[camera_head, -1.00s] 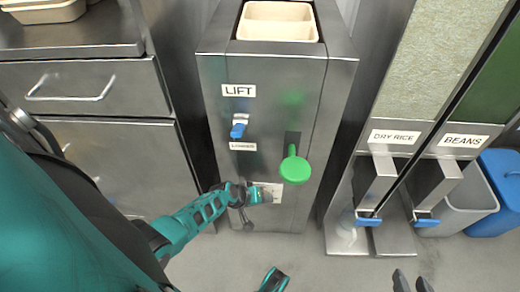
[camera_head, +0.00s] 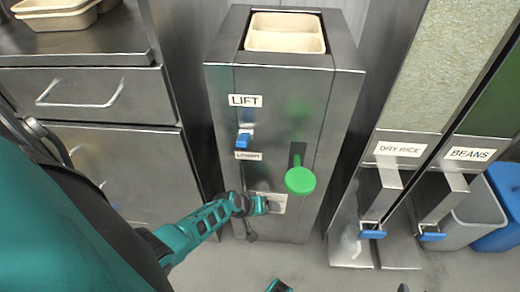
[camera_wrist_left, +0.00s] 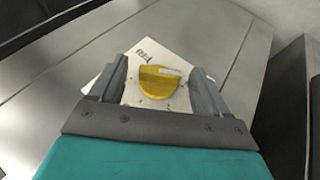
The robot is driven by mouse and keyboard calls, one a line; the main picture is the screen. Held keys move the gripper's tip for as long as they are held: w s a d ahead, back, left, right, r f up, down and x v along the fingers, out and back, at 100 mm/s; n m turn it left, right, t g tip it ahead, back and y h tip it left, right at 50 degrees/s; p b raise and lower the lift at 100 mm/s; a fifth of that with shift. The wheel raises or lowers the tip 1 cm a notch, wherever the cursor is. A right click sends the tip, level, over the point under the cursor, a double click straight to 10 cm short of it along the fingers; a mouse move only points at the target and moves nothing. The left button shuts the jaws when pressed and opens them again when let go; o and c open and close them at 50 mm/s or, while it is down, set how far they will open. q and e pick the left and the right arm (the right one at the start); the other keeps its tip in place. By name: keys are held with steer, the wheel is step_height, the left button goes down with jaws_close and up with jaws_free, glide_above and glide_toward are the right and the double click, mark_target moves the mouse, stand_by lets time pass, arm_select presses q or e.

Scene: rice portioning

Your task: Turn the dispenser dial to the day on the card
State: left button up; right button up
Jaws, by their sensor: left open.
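The steel dispenser (camera_head: 225,105) stands in the middle of the head view. A white label plate (camera_head: 278,203) is low on its front, partly hidden by my left gripper (camera_head: 268,205). In the left wrist view, a yellow half-round dial (camera_wrist_left: 160,80) with a pale mark sits on that plate, beside partly readable printing. My left gripper (camera_wrist_left: 162,85) is open, with one finger on each side of the dial; I cannot tell whether they touch it. I cannot make out a day card.
The dispenser front carries a green round knob (camera_head: 300,180) in a slot and a blue lever (camera_head: 244,139) under a LIFT label (camera_head: 245,101). Drawers (camera_head: 100,150) stand left. Dry rice (camera_head: 400,149) and beans (camera_head: 469,154) chutes stand right. Grey floor lies in front.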

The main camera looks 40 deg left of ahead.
arm_select(q)
steer(key=p+v, duration=0.7)
steer(key=v, duration=0.5)
steer(key=shift+s+r, duration=0.2)
steer(key=shift+r, duration=0.15)
arm_select(e)
steer(key=r, duration=0.3)
steer(key=d+r, duration=0.1)
steer(key=r, duration=0.1)
steer(key=shift+s+r, duration=0.2)
steer(key=shift+r, duration=0.15)
arm_select(q)
steer(key=shift+a, duration=0.1)
steer(key=s+d+r+m+t+p, duration=0.1)
steer(key=d+r+m+p, duration=0.4)
steer(key=r, duration=0.8)
steer(key=s+d+r+m+t+p, duration=0.2)
steer(key=d+r+m+p, duration=0.3)
steer(key=r, duration=0.8)
steer(key=shift+s+d+t+y+p, duration=0.35)
steer(key=shift+d+p, duration=0.5)
steer(key=shift+d, duration=0.3)
steer(key=shift+f, duration=0.1)
steer(key=shift+c, duration=0.3)
arm_select(e)
step_height(320, 180, up, 7)
steer(key=s+d+h, duration=0.1)
steer(key=d, duration=0.2)
steer(key=shift+s, duration=0.25)
